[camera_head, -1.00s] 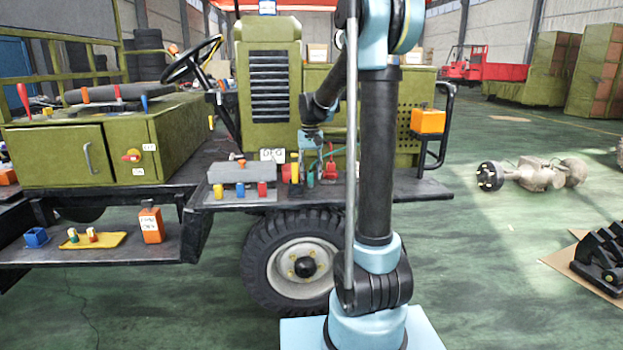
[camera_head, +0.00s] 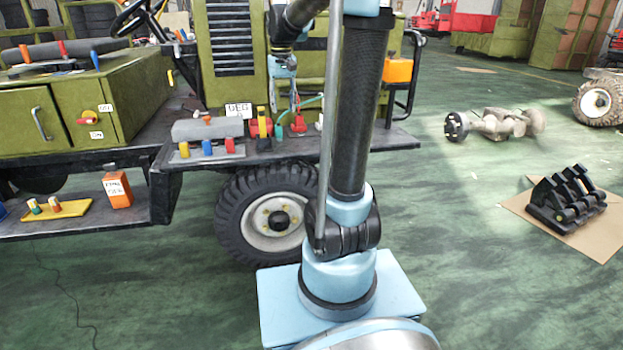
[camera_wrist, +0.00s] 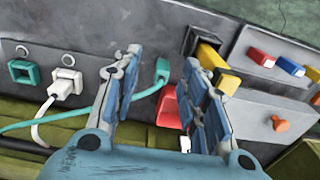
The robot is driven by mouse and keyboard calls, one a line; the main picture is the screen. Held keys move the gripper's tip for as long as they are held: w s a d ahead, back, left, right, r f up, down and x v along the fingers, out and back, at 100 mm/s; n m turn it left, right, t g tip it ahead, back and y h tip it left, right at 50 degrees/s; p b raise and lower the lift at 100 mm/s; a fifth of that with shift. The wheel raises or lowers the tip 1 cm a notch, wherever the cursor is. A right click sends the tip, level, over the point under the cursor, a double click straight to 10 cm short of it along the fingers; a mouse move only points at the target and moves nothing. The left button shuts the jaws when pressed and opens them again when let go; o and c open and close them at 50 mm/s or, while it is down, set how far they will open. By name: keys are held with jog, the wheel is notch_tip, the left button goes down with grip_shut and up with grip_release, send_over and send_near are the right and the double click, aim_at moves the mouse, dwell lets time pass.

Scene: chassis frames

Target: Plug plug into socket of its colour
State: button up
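A teal plug (camera_wrist: 162,72) on a teal cable (camera_wrist: 130,97) lies on the dark ledge, between and just beyond my fingertips in the wrist view. My gripper (camera_wrist: 163,68) is open, its two blue-grey fingers apart with nothing held. In the head view my gripper (camera_head: 293,104) hangs over the ledge. An empty-looking teal socket (camera_wrist: 22,71) is at far left in the wrist view. Right of it, a white plug (camera_wrist: 64,88) with a white cable sits at a white socket (camera_wrist: 68,72). A red part (camera_wrist: 169,107) is between my fingers, partly hidden.
A yellow handle (camera_wrist: 215,65) stands close beside my right finger. A grey box with red (camera_wrist: 261,57), blue (camera_wrist: 290,66) and yellow levers is farther right, near an orange knob (camera_wrist: 280,124). In the head view, the vehicle wheel (camera_head: 268,216) is under the ledge.

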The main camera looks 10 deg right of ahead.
jog(key=s+d+f, duration=0.1)
jog(key=s+f, duration=0.2)
jog(key=s, duration=0.6)
jog(key=s+d+f+t, duration=0.1)
jog(key=s+f, duration=0.3)
jog(key=s, duration=0.5)
jog(key=shift+d+f, duration=0.15)
jog(key=shift+d, duration=0.6)
jog(key=shift+t, duration=0.5)
jog(key=s+f, duration=0.4)
jog(key=s+d+f, duration=0.1)
jog(key=s+f, duration=0.3)
jog(key=s+d+f, duration=0.1)
jog(key=s+f, duration=0.3)
jog(key=shift+s+d+f, duration=0.1)
jog(key=shift+s, duration=0.1)
jog(key=shift+c, duration=0.4)
notch_tip(320, 180, up, 25)
jog(key=n+g, duration=0.2)
jog(key=n, duration=1.6)
send_over(280, 128)
jog(key=w, duration=0.2)
notch_tip(280, 128, down, 16)
jog(key=shift+s+f, duration=0.15)
grip_shut()
